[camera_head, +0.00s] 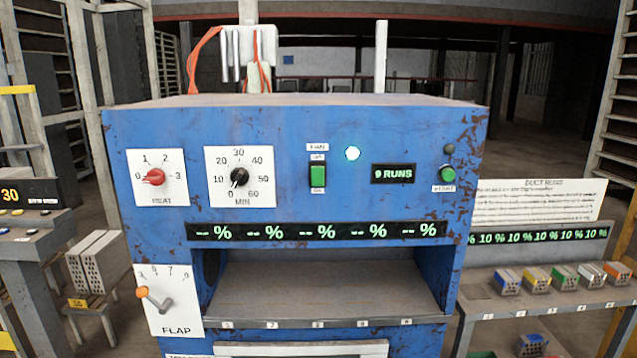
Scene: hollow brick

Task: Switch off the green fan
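The green fan switch (317,177) is a small upright green rocker on the blue machine's front panel, under a label that reads FAN. Small labels sit just above and below the rocker, too small to read for certain. A round lamp (352,153) to its right glows pale green-white. My gripper is not in view, and nothing covers the switch.
The blue machine (270,135) also carries a red HEAT knob (154,177), a black MIN dial (239,178), a green round button (447,174), a "9 RUNS" display (393,174) and an orange-tipped FLAP lever (154,298). A shelf with coloured bricks (536,279) stands right.

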